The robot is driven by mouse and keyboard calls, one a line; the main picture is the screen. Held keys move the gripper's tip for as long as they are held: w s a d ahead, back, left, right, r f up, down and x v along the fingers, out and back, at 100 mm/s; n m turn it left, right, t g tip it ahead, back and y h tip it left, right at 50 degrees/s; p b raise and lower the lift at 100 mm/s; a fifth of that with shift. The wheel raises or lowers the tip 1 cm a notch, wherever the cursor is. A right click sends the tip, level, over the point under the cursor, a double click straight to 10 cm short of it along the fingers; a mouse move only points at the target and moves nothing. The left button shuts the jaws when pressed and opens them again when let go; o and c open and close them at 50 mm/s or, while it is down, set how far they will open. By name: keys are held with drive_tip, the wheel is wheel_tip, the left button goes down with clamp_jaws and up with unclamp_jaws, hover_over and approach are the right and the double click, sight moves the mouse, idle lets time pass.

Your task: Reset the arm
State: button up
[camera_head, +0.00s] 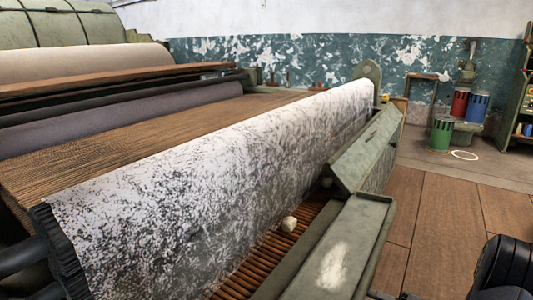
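A black rounded part at the lower right edge seems to be part of my own arm. My gripper's fingers cannot be made out in this view. A small pale lump (289,224) lies on the brown slatted apron (247,277), below the large roller. The large speckled white-and-grey roller (215,180) runs diagonally across the middle, with a dark toothed end at the lower left.
A green metal housing (366,150) and a green ledge (345,250) border the slats on the right. Brown floor panels (445,225) are clear. Green (441,133), red (459,102) and blue (477,106) cans stand at the back right, near a pale ring (464,155).

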sight(354, 288)
drive_tip(key=p+v, duration=0.1)
drive_tip(key=v, duration=0.3)
drive_tip(key=shift+g+h, duration=0.4)
drive_tip(key=shift+h, duration=0.2)
drive_tip(key=w+a+b, duration=0.1)
drive_tip(key=a, duration=0.1)
drive_tip(key=w+a+r+b, duration=0.1)
drive_tip(key=w+a, duration=0.1)
drive_tip(key=a, duration=0.1)
drive_tip(key=w+a+b, duration=0.1)
drive_tip(key=w+a, duration=0.1)
drive_tip(key=a, duration=0.1)
drive_tip(key=shift+w+a+r, duration=0.1)
drive_tip(key=shift+w+r, duration=0.1)
drive_tip(key=shift+r, duration=0.2)
